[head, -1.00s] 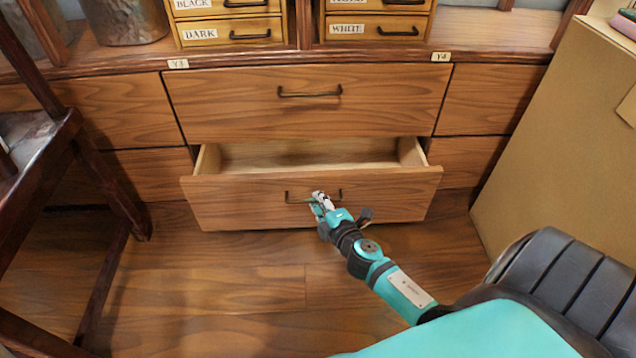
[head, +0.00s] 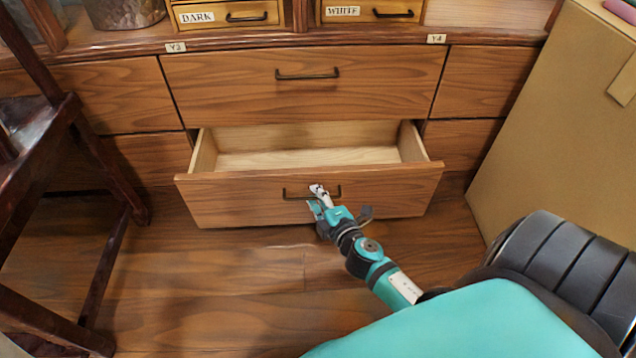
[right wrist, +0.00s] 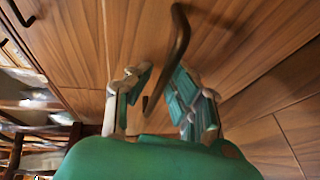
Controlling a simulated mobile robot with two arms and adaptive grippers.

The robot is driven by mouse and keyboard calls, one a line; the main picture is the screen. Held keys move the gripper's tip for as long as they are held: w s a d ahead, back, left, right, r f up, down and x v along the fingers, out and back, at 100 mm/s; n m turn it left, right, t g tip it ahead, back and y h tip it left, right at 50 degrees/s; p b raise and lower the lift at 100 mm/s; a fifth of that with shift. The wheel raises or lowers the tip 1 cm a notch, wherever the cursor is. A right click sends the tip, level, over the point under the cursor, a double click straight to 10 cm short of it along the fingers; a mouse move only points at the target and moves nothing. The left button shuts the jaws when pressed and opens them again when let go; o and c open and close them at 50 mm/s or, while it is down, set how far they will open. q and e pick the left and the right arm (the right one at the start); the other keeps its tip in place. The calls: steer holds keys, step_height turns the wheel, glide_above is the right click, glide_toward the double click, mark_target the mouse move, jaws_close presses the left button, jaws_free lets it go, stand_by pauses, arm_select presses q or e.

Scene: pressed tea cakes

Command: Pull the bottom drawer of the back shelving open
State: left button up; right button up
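The bottom drawer (head: 245,203) of the back shelving is pulled well out. Its pale wooden inside (head: 310,158) shows and looks empty. Its dark handle (head: 288,194) is on the front panel. My right gripper (head: 315,198) is at the handle, a little right of its middle. In the right wrist view the handle (right wrist: 181,35) passes between the fingers of my right gripper (right wrist: 165,88), which stand apart with gaps beside the bar. My left gripper is not in view.
The drawer above (head: 300,100) is shut. A dark wooden chair (head: 100,165) stands at the left, and a large tan board or box (head: 560,130) at the right. Small labelled drawers (head: 225,14) sit on the ledge. Floor in front (head: 220,290) is clear.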

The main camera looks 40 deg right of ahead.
steer(key=shift+s, duration=0.15)
steer(key=v, duration=1.1)
steer(key=shift+s, duration=0.35)
steer(key=shift+a+r, duration=0.1)
